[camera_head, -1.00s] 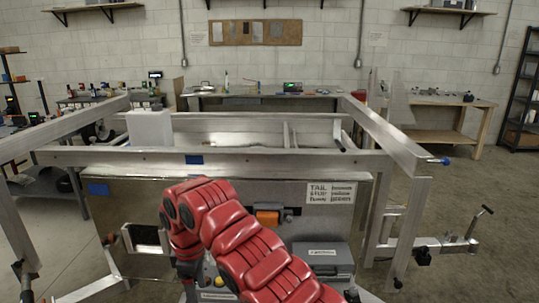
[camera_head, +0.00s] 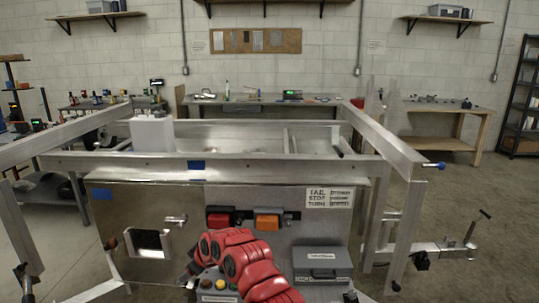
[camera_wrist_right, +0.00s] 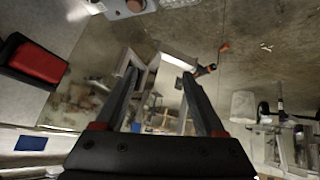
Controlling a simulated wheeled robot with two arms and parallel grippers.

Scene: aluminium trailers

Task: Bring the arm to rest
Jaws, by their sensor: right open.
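My right arm (camera_head: 240,262), red and padded, comes in from the bottom of the head view and is bent low in front of the trailer's tail panel. Its gripper is mostly hidden behind the arm there. In the right wrist view my right gripper (camera_wrist_right: 162,72) shows two dark fingers spread apart, with nothing between them. My left gripper is in neither view.
The trailer's tail panel (camera_head: 130,205) carries a red lamp (camera_head: 221,216) and an orange lamp (camera_head: 268,220). A grey case (camera_head: 322,263) sits right of the arm. A white container (camera_head: 152,131) stands farther back.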

